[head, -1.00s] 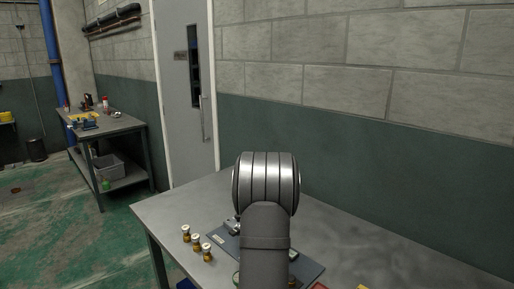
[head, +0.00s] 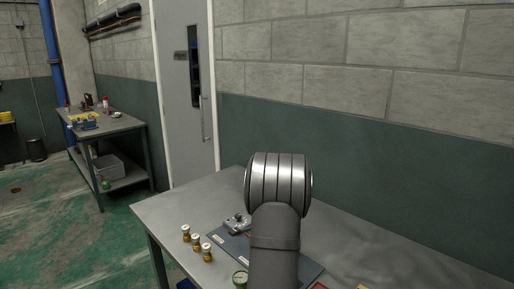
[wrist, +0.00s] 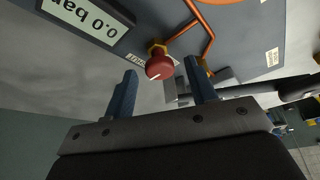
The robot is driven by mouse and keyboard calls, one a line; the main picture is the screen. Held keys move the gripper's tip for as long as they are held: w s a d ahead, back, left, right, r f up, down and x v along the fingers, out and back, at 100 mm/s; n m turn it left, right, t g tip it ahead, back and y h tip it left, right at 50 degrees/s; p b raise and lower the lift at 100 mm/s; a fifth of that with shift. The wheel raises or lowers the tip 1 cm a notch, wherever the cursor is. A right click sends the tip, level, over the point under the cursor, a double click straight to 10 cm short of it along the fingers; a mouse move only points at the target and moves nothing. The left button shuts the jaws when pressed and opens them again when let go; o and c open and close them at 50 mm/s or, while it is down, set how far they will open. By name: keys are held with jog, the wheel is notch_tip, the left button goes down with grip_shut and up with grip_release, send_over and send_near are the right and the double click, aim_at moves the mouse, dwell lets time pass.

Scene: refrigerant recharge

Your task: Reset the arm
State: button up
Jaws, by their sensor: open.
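My gripper (wrist: 160,88) is open in the wrist view, with its two blue fingers apart and nothing between them. Beyond the fingertips, a red knob (wrist: 159,66) on a brass fitting shows on a dark panel (wrist: 240,25). I see no contact between the fingers and the knob. A display (wrist: 88,18) reading 0.0 bar is at the upper left of the wrist view. In the head view my arm stands in front of the panel (head: 311,269) on the table and hides much of it. The gripper itself is hidden there.
Several small amber bottles with white caps (head: 196,242) stand on the left of the grey table (head: 165,212). A metal fitting (head: 237,223) sits on the panel left of my arm. A copper pipe (wrist: 204,22) runs near the knob.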

jog(key=shift+a+m+h, duration=0.2)
jog(key=shift+m+h, duration=0.4)
jog(key=shift+m, duration=1.1)
jog(key=shift+a+m+h, duration=0.1)
jog(key=shift+m+h, duration=0.4)
jog(key=shift+m, duration=0.75)
jog(key=shift+a+m+h, duration=0.1)
jog(key=shift+m+h, duration=0.4)
jog(key=shift+m, duration=0.75)
jog(key=m+h, duration=0.1)
jog(key=m, duration=0.2)
jog(key=shift+w+m+g, duration=0.1)
jog(key=shift+m+g, duration=0.2)
jog(key=shift+g, duration=0.1)
jog(key=m, duration=0.2)
jog(key=m+g+h, duration=0.1)
jog(key=m, duration=0.1)
jog(key=shift+w+a+g, duration=0.1)
jog(key=shift+w+g, duration=0.05)
jog(key=shift+g, duration=0.15)
jog(key=v, duration=0.9)
jog(key=shift+m, duration=0.4)
